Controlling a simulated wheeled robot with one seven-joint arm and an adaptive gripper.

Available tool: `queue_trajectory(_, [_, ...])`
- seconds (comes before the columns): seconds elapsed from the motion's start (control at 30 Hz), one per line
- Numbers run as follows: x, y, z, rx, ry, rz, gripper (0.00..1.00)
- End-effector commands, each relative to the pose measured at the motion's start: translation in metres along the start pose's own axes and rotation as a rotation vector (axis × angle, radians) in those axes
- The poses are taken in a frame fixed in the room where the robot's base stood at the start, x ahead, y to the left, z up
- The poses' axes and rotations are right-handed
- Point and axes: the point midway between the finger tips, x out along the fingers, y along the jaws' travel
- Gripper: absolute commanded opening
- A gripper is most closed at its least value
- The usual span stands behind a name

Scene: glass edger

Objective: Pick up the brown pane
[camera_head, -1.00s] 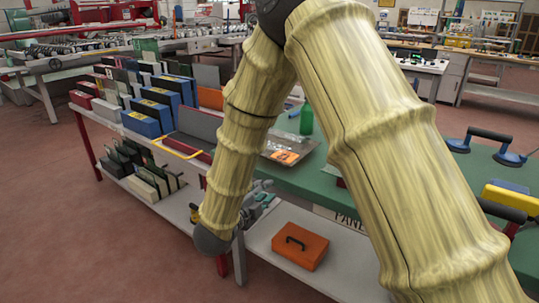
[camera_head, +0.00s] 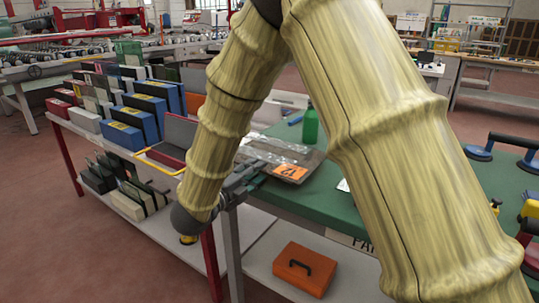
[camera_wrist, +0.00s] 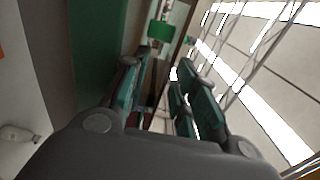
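A flat grey-brown sheet (camera_head: 257,148) with an orange label lies on the green table top, near its left end. I cannot tell whether it is the brown pane; no other plainly brown pane stands out. My gripper (camera_head: 250,176) is at the table's left front edge, just in front of the sheet and partly hidden by my forearm. In the wrist view my gripper (camera_wrist: 160,95) has its teal-padded fingers apart, with no pane clearly held between them.
A green bottle (camera_head: 310,126) stands behind the sheet. Coloured boxes (camera_head: 145,115) fill the rack on the left. An orange case (camera_head: 304,268) sits on the lower shelf. My arm hides the table's middle.

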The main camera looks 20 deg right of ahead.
Motion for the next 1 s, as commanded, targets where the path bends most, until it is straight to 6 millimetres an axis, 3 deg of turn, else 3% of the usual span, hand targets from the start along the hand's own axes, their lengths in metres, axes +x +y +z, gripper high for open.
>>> queue_trajectory(0.1, [0.017, 0.001, 0.000, 0.000, 0.001, -0.001, 0.29])
queue_trajectory(0.37, [0.032, -0.001, 0.002, 0.000, -0.002, 0.000, 0.29])
queue_trajectory(0.7, [0.071, -0.005, 0.007, 0.001, -0.003, 0.000, 0.29])
queue_trajectory(0.97, [0.075, -0.006, 0.007, -0.001, -0.004, 0.000, 0.29])
queue_trajectory(1.0, [0.075, -0.006, 0.007, -0.001, -0.004, 0.000, 0.25])
